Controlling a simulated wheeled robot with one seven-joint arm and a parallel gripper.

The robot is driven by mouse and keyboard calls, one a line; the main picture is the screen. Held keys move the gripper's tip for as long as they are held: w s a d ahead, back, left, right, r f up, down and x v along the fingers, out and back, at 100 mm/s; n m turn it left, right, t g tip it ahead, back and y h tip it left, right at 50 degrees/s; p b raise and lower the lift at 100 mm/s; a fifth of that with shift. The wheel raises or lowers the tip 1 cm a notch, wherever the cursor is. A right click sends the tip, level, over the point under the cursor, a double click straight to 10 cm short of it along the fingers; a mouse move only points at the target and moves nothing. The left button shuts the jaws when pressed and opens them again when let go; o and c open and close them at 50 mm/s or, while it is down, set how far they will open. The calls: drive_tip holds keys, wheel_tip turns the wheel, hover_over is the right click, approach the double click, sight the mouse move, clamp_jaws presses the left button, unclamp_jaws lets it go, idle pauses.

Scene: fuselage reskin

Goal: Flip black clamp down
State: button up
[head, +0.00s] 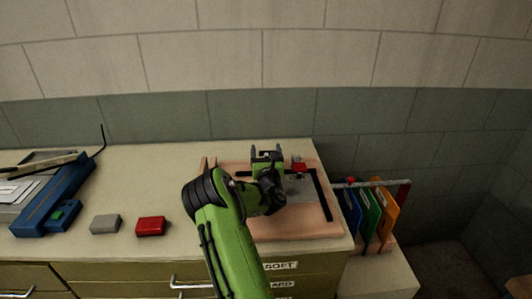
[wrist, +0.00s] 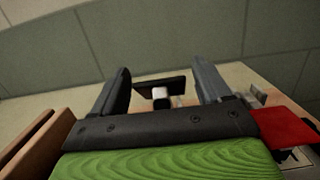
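My gripper (head: 267,152) is at the back of the pinkish board (head: 325,231), its fingers pointing toward the wall. In the wrist view my gripper (wrist: 163,90) is open, with its two dark fingers wide apart. A black part (wrist: 174,83) with a pale block under it, apparently the black clamp, shows beyond and between the fingers. A gap shows between it and each finger, and I see no contact. Its lower portion is hidden by the gripper's palm. In the head view my arm and gripper hide the clamp.
A red clamp (head: 299,163) is just right of the gripper; a red part (wrist: 287,128) also shows at right in the wrist view. A grey sheet (head: 299,188) lies on the board beside black strips. A grey block (head: 105,224) and red block (head: 151,227) sit left on the counter.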

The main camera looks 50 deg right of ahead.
drive_tip(key=shift+s+a+f, duration=0.15)
drive_tip(key=shift+s+a, duration=0.05)
drive_tip(key=b+v, duration=1)
drive_tip(key=v, duration=0.5)
drive_tip(key=shift+f, duration=0.1)
drive_tip(key=shift+s+a, duration=0.1)
